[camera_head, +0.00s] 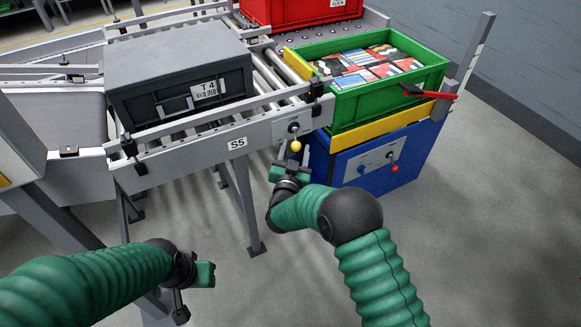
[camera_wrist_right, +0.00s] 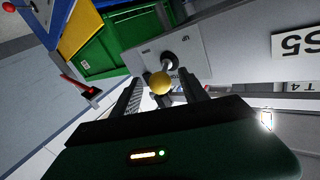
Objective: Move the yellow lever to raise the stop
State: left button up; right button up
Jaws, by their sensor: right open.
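The yellow lever's round knob (camera_head: 295,146) hangs below its pivot on a grey plate at the conveyor's end. In the right wrist view the knob (camera_wrist_right: 160,83) lies between the fingertips, on a short stem from a dark pivot (camera_wrist_right: 168,61). My right gripper (camera_head: 293,160) is open just below the knob in the head view; its two fingers (camera_wrist_right: 162,92) stand either side of it with gaps. A yellow bar (camera_head: 298,63) lies across the conveyor's end beside the green crate; I cannot tell for sure that it is the stop. My left gripper (camera_head: 196,283) is low at left, away from the lever.
A dark grey crate (camera_head: 175,78) marked T4 sits on the roller conveyor (camera_head: 205,125). A green crate (camera_head: 390,105) of colourful packs rests on a blue and yellow stand (camera_head: 375,160). A red crate (camera_head: 300,10) is behind. Conveyor legs stand left of my right arm.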

jog(key=s+a+p, duration=0.2)
jog(key=s, duration=1)
jog(key=shift+a, duration=0.25)
